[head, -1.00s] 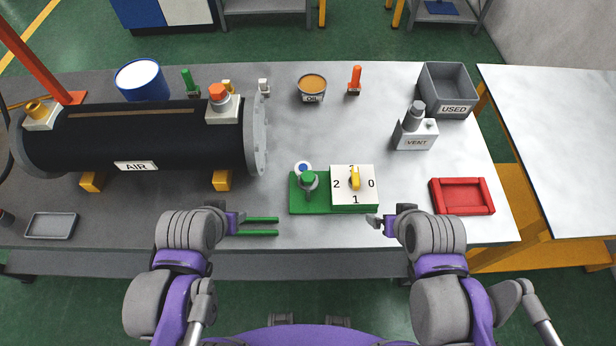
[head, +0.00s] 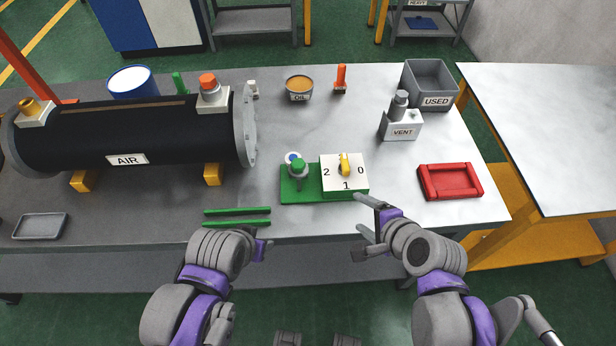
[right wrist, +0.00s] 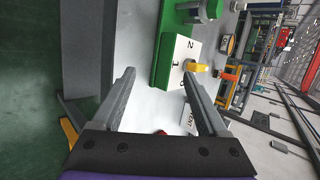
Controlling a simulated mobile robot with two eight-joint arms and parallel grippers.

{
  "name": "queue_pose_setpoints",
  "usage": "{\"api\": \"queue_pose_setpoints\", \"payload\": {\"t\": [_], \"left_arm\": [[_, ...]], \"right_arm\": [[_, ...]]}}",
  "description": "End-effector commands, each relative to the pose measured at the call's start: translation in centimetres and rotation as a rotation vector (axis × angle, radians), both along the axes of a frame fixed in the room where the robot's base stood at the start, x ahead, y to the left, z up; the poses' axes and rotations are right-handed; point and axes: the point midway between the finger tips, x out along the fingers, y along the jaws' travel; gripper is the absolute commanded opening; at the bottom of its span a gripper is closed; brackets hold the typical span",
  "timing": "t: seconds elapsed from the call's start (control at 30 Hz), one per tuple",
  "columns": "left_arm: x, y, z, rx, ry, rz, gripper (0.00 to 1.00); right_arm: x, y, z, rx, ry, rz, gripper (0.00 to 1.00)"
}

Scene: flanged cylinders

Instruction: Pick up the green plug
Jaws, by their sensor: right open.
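A small green upright peg (head: 179,84), which looks like the green plug, stands behind the black AIR cylinder (head: 125,135), its lower part hidden. Another green-topped piece (head: 298,166) stands on the green base beside the white numbered dial block (head: 345,174). My right gripper (head: 368,215) is open and empty near the table's front edge, below and right of that block. In the right wrist view its two fingers (right wrist: 160,76) are apart with nothing between them. My left gripper (head: 262,250) is at the front edge; its fingers do not show clearly.
Two green bars (head: 237,211) lie near the front edge. A red tray (head: 450,181), a VENT block (head: 401,124), a grey USED bin (head: 431,85), an OIL can (head: 299,89) and an orange peg (head: 340,78) stand to the right. The middle of the table is fairly clear.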

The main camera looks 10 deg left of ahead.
Motion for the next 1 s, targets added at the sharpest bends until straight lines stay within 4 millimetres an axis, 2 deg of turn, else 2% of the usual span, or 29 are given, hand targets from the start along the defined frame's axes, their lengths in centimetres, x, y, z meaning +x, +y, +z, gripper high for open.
{"api": "queue_pose_setpoints", "payload": {"t": [0.03,0.1,0.2,0.4,0.57,0.83,1.0], "left_arm": [[-0.3,0.0,-1.2,0.0,0.006,0.0,0.5],[-0.5,0.0,-2.1,0.0,0.011,0.0,0.5],[-0.8,0.0,-3.2,0.0,0.015,0.0,0.5],[-1.0,0.0,-4.2,0.0,0.019,0.0,0.5],[-1.0,0.0,-4.5,0.0,0.02,0.0,0.5],[-1.1,0.0,-4.9,0.0,0.022,0.0,0.5],[-1.1,0.0,-5.0,0.0,0.022,0.0,0.5]], "right_arm": [[0.8,2.0,-0.5,0.151,0.053,-0.085,0.76],[2.0,4.3,-0.3,0.37,0.144,-0.215,0.76],[3.4,7.1,0.1,0.646,0.283,-0.372,0.76],[5.0,10.3,0.5,0.987,0.499,-0.564,0.76],[5.7,11.3,0.5,1.077,0.564,-0.616,0.76],[8.1,13.8,-0.8,1.081,0.569,-0.619,0.76],[9.0,14.7,-1.3,1.08,0.566,-0.62,0.76]]}}
